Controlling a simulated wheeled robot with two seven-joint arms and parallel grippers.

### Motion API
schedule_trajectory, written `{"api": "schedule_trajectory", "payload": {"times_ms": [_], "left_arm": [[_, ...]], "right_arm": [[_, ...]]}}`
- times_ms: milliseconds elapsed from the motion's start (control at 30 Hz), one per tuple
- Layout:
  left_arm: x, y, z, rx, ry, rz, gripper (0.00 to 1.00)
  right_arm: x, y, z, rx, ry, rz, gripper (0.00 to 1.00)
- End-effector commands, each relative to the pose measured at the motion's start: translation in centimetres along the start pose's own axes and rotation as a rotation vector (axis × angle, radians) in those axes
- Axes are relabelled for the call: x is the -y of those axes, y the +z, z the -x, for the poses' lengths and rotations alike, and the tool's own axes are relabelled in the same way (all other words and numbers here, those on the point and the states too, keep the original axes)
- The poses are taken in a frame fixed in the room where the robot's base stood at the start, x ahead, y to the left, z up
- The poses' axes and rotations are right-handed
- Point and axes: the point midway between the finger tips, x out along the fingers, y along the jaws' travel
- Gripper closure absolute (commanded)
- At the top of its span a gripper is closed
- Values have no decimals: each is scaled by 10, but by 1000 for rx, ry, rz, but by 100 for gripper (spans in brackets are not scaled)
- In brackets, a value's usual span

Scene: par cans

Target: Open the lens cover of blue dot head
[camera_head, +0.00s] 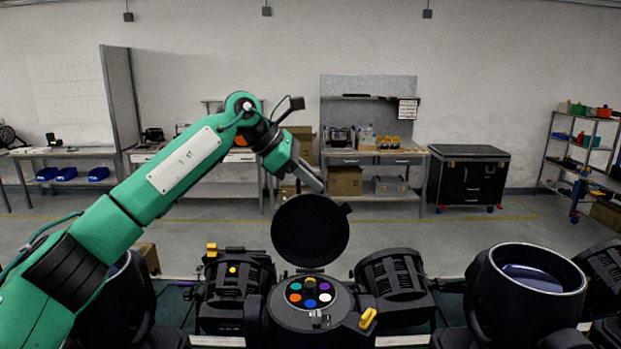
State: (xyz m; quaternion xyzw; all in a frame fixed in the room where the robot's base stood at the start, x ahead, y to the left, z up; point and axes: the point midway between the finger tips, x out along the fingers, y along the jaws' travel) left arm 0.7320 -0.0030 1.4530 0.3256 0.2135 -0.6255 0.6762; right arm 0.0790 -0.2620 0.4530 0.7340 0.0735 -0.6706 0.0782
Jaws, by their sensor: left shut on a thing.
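A round black lens cover (310,231) stands raised, close to upright, behind the middle head (290,323). Under it this head's face (318,291) is uncovered and shows several coloured discs in a ring, a blue one (310,303) among them. A separate blue dot marking on the head's body cannot be made out. My left gripper (321,189) reaches down from above and is shut at the cover's upper edge. Its fingertips are small and partly hidden, so the exact hold is hard to see. My right gripper is not in view.
A head with a yellow dot (233,270) stands left of the middle one. Another black head (392,279) stands close on its right. A head with a bare lens (533,277) is at the far right. Benches (385,152) and a black cabinet (467,178) stand far back across open floor.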

Motion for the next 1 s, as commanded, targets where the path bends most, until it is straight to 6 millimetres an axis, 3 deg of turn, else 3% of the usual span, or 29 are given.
{"api": "schedule_trajectory", "payload": {"times_ms": [100, 133, 200, 500, 633, 767, 1000], "left_arm": [[-1, 0, 0, -1, 5, 0, 100], [-1, 0, 0, -1, 5, 0, 81], [-1, 0, 0, -1, 4, 0, 70], [0, -1, 0, -1, 1, 0, 70], [0, -2, 9, -1, 3, 0, 70], [0, -3, 31, 0, 6, 1, 70], [0, -2, 88, 2, 8, 1, 70]], "right_arm": [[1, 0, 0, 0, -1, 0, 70], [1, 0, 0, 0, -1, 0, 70], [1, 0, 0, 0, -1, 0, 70], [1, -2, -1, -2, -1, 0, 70], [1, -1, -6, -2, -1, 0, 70], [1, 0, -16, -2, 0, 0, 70], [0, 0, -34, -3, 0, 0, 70]]}}
